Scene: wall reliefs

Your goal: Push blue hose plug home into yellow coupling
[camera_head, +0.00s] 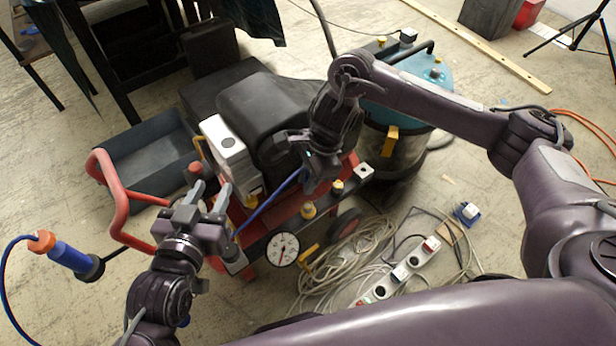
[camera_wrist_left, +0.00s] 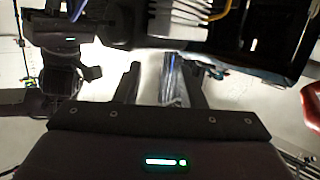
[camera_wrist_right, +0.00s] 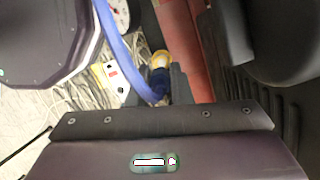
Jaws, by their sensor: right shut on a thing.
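My right gripper (camera_head: 318,184) is over the red-framed machine, shut on the blue hose plug (camera_wrist_right: 158,94). The blue hose (camera_head: 268,203) runs from it down-left towards my left gripper; it also shows large in the right wrist view (camera_wrist_right: 118,45). In the right wrist view a yellow coupling (camera_wrist_right: 160,60) lies just beyond the plug; whether they touch is unclear. The head view shows yellow fittings (camera_head: 308,211) and (camera_head: 338,187) on the dark manifold bar; the plug is hidden there by my gripper. My left gripper (camera_head: 211,190) is open, its fingers apart, near the manifold's left end.
A pressure gauge (camera_head: 283,249) sits on the machine's front. A red handle (camera_head: 112,200) curves out left. A grey tray (camera_head: 145,160) lies behind it. A blue-and-orange tool (camera_head: 65,252) is at the far left. Cables and a power strip (camera_head: 402,272) lie on the floor.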

